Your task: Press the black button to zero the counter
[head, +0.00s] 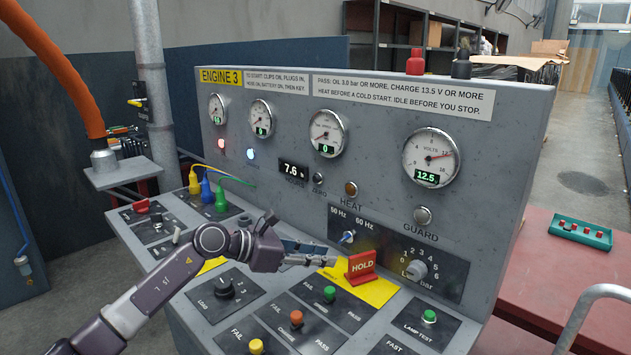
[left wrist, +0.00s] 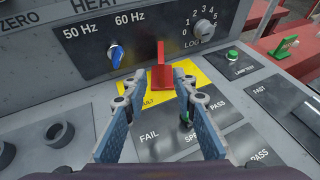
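The black button (head: 318,178) is on the upright panel face above the label ZERO, right of the hours counter (head: 293,170), which reads 7.6. My left gripper (head: 322,254) is low over the sloping desk, below and apart from the button. In the left wrist view its two fingers (left wrist: 160,84) are spread, with nothing held between them. A red HOLD sign (head: 362,266) stands just beyond the fingertips on a yellow plate; it also shows in the left wrist view (left wrist: 162,70). There only the ZERO label shows, not the button. My right gripper is not in view.
The HEAT button (head: 351,188) and GUARD button (head: 422,215) sit right of the black button. A blue 50/60 Hz knob (head: 348,237) and a numbered knob (head: 416,270) are below. Coloured buttons and switches cover the desk. A green tray (head: 580,233) lies on a red surface at right.

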